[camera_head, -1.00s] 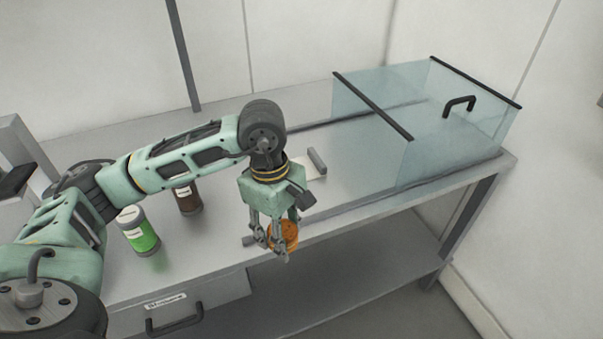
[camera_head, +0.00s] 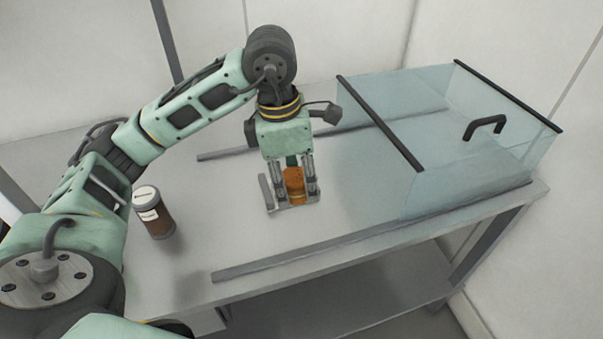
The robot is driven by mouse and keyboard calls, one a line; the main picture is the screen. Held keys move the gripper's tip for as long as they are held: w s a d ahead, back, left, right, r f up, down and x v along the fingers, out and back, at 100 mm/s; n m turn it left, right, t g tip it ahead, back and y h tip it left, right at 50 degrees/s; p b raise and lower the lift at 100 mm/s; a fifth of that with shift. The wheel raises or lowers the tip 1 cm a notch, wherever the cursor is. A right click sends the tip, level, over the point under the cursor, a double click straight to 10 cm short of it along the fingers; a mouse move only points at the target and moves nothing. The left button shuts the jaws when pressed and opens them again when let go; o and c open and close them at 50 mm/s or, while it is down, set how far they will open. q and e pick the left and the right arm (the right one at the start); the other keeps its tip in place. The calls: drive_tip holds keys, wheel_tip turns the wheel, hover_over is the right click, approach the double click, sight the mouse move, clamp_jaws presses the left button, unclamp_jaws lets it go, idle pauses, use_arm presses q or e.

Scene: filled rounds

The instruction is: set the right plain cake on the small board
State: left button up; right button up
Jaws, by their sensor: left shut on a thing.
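An orange-brown round cake (camera_head: 294,183) is between the fingers of my left gripper (camera_head: 296,196), which is shut on it. The fingers point down and hide the cake's sides. The cake is over the small board (camera_head: 277,210), a flat pale piece with a grey bar (camera_head: 265,192) along its left side. I cannot tell whether the cake touches the board. The gripper covers most of the board. My right gripper is not in view.
A clear glass case (camera_head: 470,150) with dark top bars and a black handle (camera_head: 484,126) stands on the right of the metal counter (camera_head: 215,235). Grey rails run along the counter's front and back. A brown jar (camera_head: 155,218) stands left. Bare counter lies between jar and board.

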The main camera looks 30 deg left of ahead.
use_arm(q)
drive_tip(key=w+a+f+p, duration=0.1)
drive_tip(key=w+a+f, duration=0.1)
drive_tip(key=w+a+f+p, duration=0.1)
drive_tip(key=w+a+f, duration=0.1)
drive_tip(key=w+a, duration=0.1)
drive_tip(key=shift+w+a+f, duration=0.2)
drive_tip(key=shift+a, duration=0.05)
drive_tip(key=shift+w+a+f+p, duration=0.2)
drive_tip(key=shift+w+a+f, duration=0.2)
drive_tip(key=shift+w, duration=0.2)
drive_tip(key=shift+w+a+f+p, duration=0.2)
drive_tip(key=shift+w+a+f, duration=0.1)
drive_tip(key=shift+w+f, duration=0.2)
drive_tip(key=shift+w+a+f, duration=0.2)
drive_tip(key=shift+w+f, duration=0.05)
drive_tip(key=shift+f, duration=0.25)
wheel_tip(320, 180, down, 3)
drive_tip(key=shift+f+p, duration=0.1)
drive_tip(key=shift+p, duration=0.65)
drive_tip(key=shift+f, duration=0.15)
drive_tip(key=o, duration=0.4)
drive_tip(key=shift+c, duration=0.2)
drive_tip(key=o, duration=0.4)
drive_tip(key=shift+c, duration=0.2)
drive_tip(key=shift+o, duration=0.4)
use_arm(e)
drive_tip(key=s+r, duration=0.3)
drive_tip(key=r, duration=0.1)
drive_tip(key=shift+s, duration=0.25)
